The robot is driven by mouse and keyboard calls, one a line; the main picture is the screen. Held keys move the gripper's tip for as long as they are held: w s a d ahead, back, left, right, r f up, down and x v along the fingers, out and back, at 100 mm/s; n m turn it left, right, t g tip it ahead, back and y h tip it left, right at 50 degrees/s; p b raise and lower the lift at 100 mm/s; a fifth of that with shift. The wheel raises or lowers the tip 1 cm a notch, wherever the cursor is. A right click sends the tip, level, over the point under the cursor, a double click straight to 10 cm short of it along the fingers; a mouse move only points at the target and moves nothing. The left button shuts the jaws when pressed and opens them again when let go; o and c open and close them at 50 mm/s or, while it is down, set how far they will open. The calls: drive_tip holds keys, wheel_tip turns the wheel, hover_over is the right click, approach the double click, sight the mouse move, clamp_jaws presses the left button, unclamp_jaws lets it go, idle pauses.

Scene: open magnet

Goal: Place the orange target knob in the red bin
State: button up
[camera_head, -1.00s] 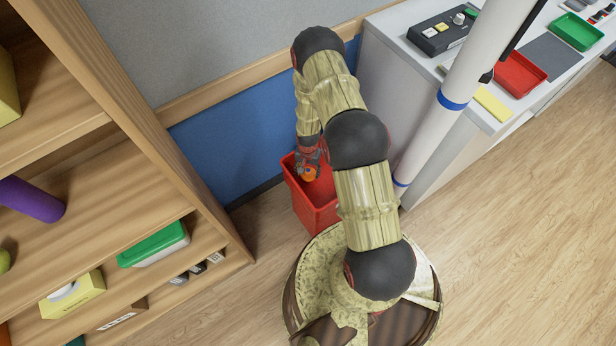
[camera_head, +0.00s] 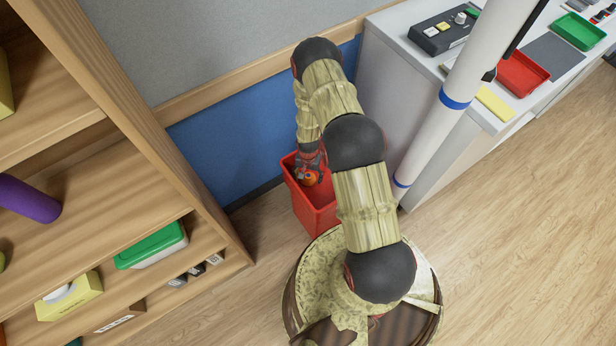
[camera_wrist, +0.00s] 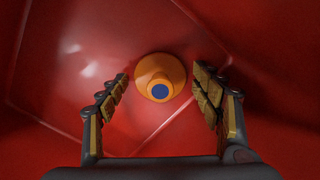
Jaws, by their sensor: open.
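The orange target knob (camera_wrist: 160,77) with a dark blue centre shows between my gripper's fingers in the wrist view, clear of both fingers. In the head view the orange knob (camera_head: 310,178) shows at the end of my arm, inside the mouth of the red bin (camera_head: 318,212). The bin's red walls and floor (camera_wrist: 75,60) fill the wrist view. My gripper (camera_wrist: 160,95) is open, its two padded fingers apart and pointing down into the bin. I cannot tell whether the knob touches the bin floor.
A wooden shelf (camera_head: 150,120) with boxes stands at the left. A white counter (camera_head: 375,75) with a red tray (camera_head: 522,74) and a green tray (camera_head: 578,32) is at the right. A blue wall panel (camera_head: 225,150) is behind the bin. Wood floor (camera_head: 530,220) is free at the lower right.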

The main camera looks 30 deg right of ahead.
idle(0.3)
wheel_tip(320, 180, up, 12)
drive_tip(key=p, duration=0.4)
wheel_tip(320, 180, up, 20)
drive_tip(key=n+t, duration=0.1)
drive_tip(key=n, duration=0.1)
hover_over(308, 176)
drive_tip(key=w+a, duration=0.2)
drive_tip(key=w, duration=0.3)
drive_tip(key=s+a+r+n+t, duration=0.1)
drive_tip(key=a+r, duration=0.1)
drive_tip(key=r, duration=0.7)
drive_tip(key=s+a+r+n+t, duration=0.1)
drive_tip(key=a+r, duration=0.1)
drive_tip(key=r, duration=0.7)
drive_tip(key=s+a+r+n+t, duration=0.1)
drive_tip(key=s+a+r, duration=0.3)
drive_tip(key=s+r, duration=0.6)
drive_tip(key=s+a+r+n+t, duration=0.1)
drive_tip(key=s+a+r+n, duration=0.3)
drive_tip(key=s+r, duration=0.6)
drive_tip(key=s, duration=0.3)
drive_tip(key=shift+s+r+n+t, duration=0.3)
